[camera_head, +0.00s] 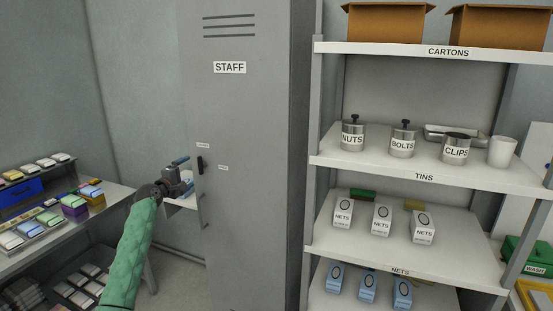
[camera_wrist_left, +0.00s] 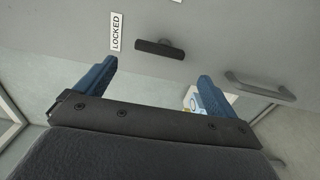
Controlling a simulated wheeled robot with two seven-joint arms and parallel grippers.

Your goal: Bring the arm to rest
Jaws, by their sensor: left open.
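My left gripper (camera_head: 185,174) is in front of the lower left part of the grey STAFF locker (camera_head: 245,110), at the end of my green-sleeved arm. In the left wrist view its two blue fingers (camera_wrist_left: 154,84) stand wide apart with nothing between them. Past the fingers, a dark knob (camera_wrist_left: 160,48) and a LOCKED label (camera_wrist_left: 116,31) show on the locker front. A grey bar handle (camera_wrist_left: 260,86) is to the right of the fingers. The gripper looks apart from the locker; the exact gap cannot be told. My right gripper is not in view.
Shelves to the right hold cartons (camera_head: 388,23), labelled tins (camera_head: 402,143), a white cup (camera_head: 502,152) and NETS boxes (camera_head: 381,219). A bench (camera_head: 118,192) at left carries trays of small coloured packs. Bare floor (camera_head: 180,275) shows between bench and locker.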

